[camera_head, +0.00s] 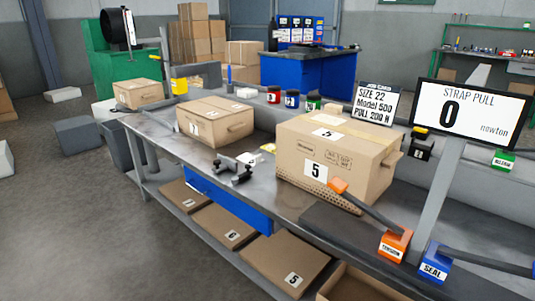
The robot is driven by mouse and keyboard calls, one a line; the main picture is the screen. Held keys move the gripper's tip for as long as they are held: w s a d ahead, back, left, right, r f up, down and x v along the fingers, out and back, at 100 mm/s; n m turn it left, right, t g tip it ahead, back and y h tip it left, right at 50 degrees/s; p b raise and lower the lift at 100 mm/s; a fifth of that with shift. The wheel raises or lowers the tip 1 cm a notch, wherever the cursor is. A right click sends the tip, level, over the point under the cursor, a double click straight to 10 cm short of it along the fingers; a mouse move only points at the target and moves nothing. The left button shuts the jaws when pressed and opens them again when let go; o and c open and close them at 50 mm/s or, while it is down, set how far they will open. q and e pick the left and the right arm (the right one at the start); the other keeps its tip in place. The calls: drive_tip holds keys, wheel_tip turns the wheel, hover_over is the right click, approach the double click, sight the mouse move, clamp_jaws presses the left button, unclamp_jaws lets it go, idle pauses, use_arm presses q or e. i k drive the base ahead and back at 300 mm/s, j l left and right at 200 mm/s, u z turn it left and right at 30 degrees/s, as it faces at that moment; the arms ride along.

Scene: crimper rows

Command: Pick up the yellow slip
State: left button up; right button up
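A small pale yellow, slip-like piece (268,147) lies on the grey workbench (262,186), between the two nearer cardboard boxes. It is too small to read, and I cannot be sure that it is the yellow slip. The large box (347,185) marked 5 stands to its right. A smaller box (204,130) stands to its left. A dark metal fixture (235,167) sits just in front and to the left of it. Neither of my grippers shows in this view.
An orange-handled tool (394,245) and a blue SEAL tool (435,264) are at the front right. A strap-pull display (471,111) reads 0 beside a job card (376,103). Small jars (292,99) line the back. Flat boxes (284,264) lie on the lower shelf.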

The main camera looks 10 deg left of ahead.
sight(269, 146)
drive_tip(key=i+j, duration=1.05)
drive_tip(key=j, duration=0.15)
